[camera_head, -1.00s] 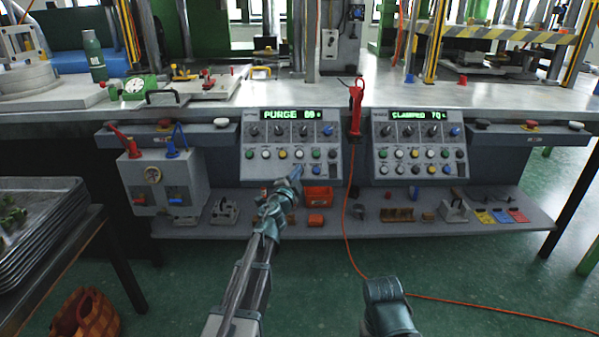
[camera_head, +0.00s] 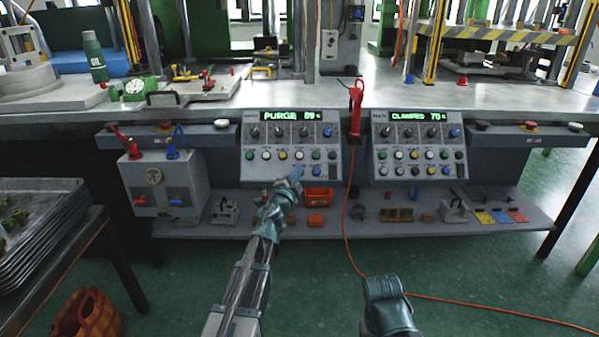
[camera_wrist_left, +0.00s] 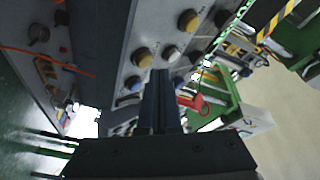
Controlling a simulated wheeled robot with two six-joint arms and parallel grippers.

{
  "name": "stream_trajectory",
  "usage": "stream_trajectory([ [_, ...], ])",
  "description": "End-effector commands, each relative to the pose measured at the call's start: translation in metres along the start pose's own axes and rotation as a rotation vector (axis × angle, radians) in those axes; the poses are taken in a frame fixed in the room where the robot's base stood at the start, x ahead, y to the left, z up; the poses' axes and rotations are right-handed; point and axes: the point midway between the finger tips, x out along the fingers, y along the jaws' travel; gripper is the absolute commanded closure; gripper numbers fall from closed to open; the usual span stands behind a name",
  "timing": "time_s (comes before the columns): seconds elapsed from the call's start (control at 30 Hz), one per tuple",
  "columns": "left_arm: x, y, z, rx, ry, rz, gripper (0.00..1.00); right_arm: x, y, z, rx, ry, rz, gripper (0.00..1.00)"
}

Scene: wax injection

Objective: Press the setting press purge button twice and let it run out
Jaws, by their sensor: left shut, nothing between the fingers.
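The left control panel (camera_head: 290,143) hangs under the table edge, and its green display (camera_head: 291,116) reads PURGE with a number that looks like 89. A row of coloured buttons runs below its knobs; their labels are too small to read. My left gripper (camera_head: 297,173) is shut and empty in front of the panel's lower edge, just under the button row.
A second panel (camera_head: 418,145) reading CLAMPED stands to the right. A red-handled tool (camera_head: 356,100) with an orange cord hangs between the panels. A lower shelf (camera_head: 350,228) holds an orange bin (camera_head: 318,196) and small parts. A grey box (camera_head: 165,187) with levers is at left.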

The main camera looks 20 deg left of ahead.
Motion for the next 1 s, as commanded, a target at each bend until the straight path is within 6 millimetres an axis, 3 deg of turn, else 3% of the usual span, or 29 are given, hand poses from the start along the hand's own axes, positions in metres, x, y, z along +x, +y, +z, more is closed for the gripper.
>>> stream_trajectory([
  [0.63,-0.033,-0.025,-0.025,0.001,0.000,0.000,1.00,-0.032,0.003,0.002,0.000,0.000,0.000,0.32],
  [1.0,-0.035,-0.025,-0.025,0.001,0.000,0.000,1.00,-0.032,0.003,0.002,0.000,0.000,0.000,0.32],
])
